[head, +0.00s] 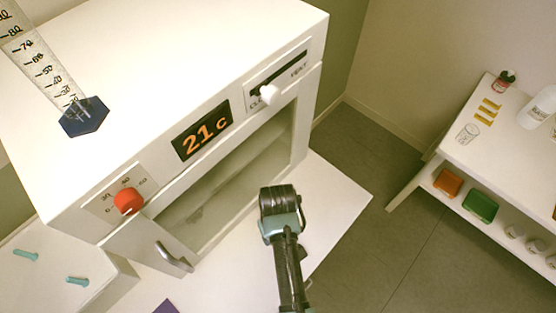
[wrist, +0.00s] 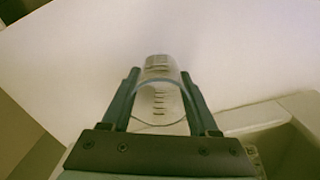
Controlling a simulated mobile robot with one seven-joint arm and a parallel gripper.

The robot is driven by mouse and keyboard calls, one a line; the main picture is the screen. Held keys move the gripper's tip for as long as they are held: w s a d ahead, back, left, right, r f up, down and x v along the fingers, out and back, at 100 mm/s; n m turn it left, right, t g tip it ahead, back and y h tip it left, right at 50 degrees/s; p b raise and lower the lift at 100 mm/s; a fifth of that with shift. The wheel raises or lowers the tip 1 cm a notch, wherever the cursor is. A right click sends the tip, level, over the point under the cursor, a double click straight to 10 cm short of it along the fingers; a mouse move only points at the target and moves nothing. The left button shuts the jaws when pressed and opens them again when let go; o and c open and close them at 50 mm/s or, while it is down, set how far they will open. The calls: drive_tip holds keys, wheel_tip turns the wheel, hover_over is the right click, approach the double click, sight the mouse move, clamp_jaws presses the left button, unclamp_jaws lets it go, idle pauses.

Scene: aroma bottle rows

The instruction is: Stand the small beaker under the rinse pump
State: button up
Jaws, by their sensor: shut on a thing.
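My gripper (wrist: 158,82) is shut on a clear glass vessel with dark graduation marks, which looks like the small beaker (wrist: 160,103). Its fingers press on both sides of the glass in the wrist view. In the head view my arm reaches in front of the white oven-like cabinet, and the fingers and held beaker are hidden there. Another clear marked glass (head: 467,133) is on the white table at the right.
The white cabinet (head: 150,60) shows "21 c", a red knob (head: 128,201) and an open front. A measuring cylinder (head: 50,70) stands on top. The right table (head: 455,155) has orange (head: 448,182) and green (head: 481,205) bins below. Floor lies between.

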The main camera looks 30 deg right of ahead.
drive_tip(key=shift+f, duration=0.15)
drive_tip(key=o, duration=1.3)
drive_tip(key=shift+o, duration=0.2)
